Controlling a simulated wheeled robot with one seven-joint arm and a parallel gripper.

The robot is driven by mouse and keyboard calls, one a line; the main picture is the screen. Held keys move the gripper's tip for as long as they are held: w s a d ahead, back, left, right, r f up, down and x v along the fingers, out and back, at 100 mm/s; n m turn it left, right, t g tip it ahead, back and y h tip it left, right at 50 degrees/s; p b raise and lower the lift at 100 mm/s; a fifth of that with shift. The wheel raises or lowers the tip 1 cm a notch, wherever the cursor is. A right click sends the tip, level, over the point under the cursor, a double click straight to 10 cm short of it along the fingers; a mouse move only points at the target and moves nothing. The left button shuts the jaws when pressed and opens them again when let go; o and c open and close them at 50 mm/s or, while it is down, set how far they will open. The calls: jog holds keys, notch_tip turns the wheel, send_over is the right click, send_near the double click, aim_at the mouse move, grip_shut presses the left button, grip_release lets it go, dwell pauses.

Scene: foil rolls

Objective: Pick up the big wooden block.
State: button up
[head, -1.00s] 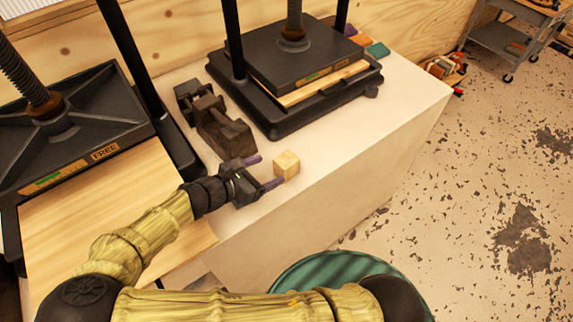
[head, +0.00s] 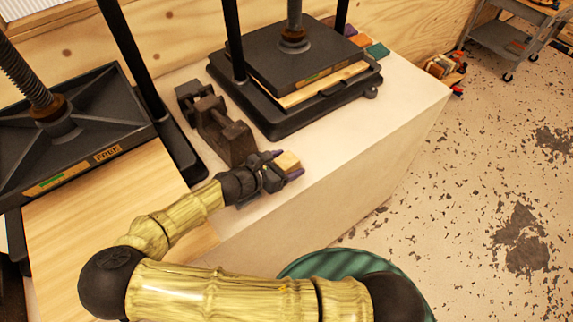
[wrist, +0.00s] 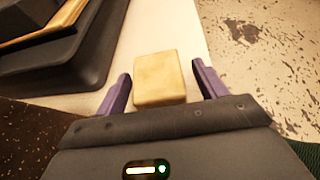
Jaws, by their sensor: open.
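The wooden block (head: 287,161) is a pale cube on the white worktop, near its front edge. In the wrist view the block (wrist: 159,78) sits between the two purple fingers, with a gap on each side. The block's lower part is partly hidden by the gripper in the head view.
A dark metal weight or clamp (head: 226,134) stands just behind my gripper. A black press (head: 308,68) stands at the back of the white worktop (head: 360,135). Another press (head: 75,125) with a wooden board (head: 110,205) is at left. Coloured blocks (head: 377,50) lie behind.

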aim_at(291, 157)
jog(key=shift+x, duration=1.05)
jog(key=c, duration=1.1)
jog(key=shift+r, duration=0.1)
notch_tip(291, 157, up, 10)
jog(key=shift+f, duration=0.1)
